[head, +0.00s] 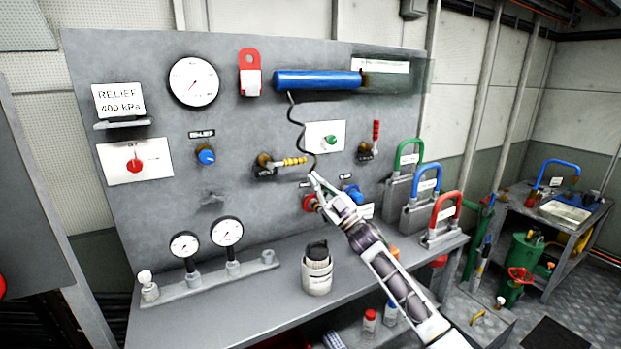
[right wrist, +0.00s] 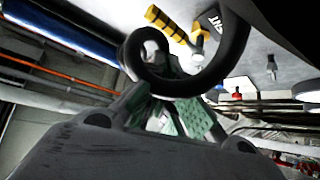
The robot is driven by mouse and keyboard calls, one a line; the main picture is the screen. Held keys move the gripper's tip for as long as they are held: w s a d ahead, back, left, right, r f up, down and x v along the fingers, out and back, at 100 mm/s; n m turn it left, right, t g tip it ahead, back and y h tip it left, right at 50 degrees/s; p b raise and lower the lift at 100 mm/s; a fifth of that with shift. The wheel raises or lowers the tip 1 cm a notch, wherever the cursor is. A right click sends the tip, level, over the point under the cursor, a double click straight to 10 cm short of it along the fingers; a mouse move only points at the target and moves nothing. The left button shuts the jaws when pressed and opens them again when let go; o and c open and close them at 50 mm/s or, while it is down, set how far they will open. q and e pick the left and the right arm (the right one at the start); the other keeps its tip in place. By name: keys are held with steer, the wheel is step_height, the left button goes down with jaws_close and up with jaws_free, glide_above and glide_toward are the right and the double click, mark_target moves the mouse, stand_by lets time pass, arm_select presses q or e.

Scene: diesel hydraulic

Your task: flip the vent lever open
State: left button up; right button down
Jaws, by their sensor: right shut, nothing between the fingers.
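A yellow-and-black striped lever (head: 290,161) points right from a brass valve on the grey panel (head: 230,130). It also shows at the top of the right wrist view (right wrist: 167,24), beside a black label (right wrist: 218,22) I cannot read in full. A second lever, red (head: 376,132), stands upright on a valve further right; I cannot tell by label which is the vent lever. My right gripper (head: 318,182) is shut and empty, just below and right of the striped lever, apart from it. The gripper fingers (right wrist: 180,110) are partly hidden by a black coil.
A black coiled cord (head: 298,125) hangs from the blue cylinder (head: 318,80) down to near my right gripper. A red knob (head: 309,203) and a blue knob (head: 353,194) flank the gripper. Below stand a lidded canister (head: 317,270) and padlocks (head: 425,185) on the bench.

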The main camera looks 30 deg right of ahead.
steer(key=shift+v, duration=1.25)
